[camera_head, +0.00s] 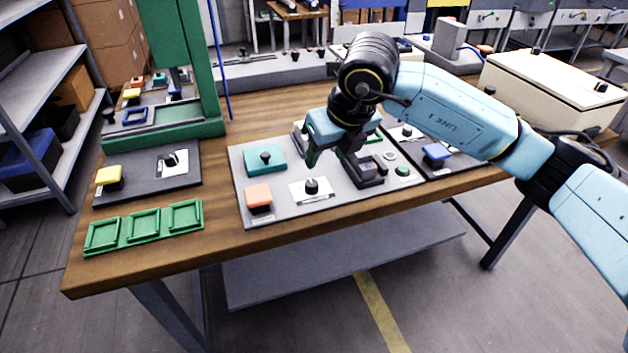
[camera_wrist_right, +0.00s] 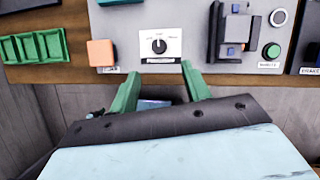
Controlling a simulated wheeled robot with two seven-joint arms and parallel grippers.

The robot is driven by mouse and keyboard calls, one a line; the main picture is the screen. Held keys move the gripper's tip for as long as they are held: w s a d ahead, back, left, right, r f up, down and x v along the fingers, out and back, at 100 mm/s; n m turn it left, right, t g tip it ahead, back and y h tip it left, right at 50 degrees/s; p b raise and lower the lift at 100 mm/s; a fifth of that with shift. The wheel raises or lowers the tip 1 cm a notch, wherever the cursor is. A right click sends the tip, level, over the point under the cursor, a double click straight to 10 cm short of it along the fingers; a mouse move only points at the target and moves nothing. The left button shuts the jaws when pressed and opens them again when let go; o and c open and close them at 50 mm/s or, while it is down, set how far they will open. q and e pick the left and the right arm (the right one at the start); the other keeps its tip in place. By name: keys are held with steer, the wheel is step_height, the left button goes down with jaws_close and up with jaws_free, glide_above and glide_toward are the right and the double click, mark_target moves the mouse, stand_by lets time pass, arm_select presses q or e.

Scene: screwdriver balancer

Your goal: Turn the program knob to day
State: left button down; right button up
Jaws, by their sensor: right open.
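The program knob (camera_head: 311,186) is a small black dial on a white plate (camera_head: 325,196), set in the front of a light grey panel (camera_head: 285,208). In the right wrist view the knob (camera_wrist_right: 159,46) sits on its white plate, its light pointer mark roughly upward; the printed labels are too small to read. My right gripper (camera_head: 328,160) hangs above the panel, near the knob. Its green fingers are open and empty in the right wrist view (camera_wrist_right: 161,70), apart from the knob, which appears beyond and between their tips. My left gripper is not in view.
An orange block (camera_head: 258,196) is left of the knob, with a teal block (camera_head: 265,158) behind. A dark fixture (camera_head: 364,172) and a green button (camera_head: 402,171) are to the right. Green trays (camera_head: 144,227) lie at the table's left front; a green press frame (camera_head: 205,90) stands behind.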

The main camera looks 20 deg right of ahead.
mark_target(312, 183)
steer(key=b+x, duration=0.1)
steer(key=x, duration=0.9)
steer(key=shift+a+f+b, duration=0.15)
steer(key=shift+f+b, duration=0.1)
steer(key=shift+b, duration=0.1)
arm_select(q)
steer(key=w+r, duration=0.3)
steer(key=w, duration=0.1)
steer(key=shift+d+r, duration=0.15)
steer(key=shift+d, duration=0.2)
arm_select(e)
steer(key=c, duration=1)
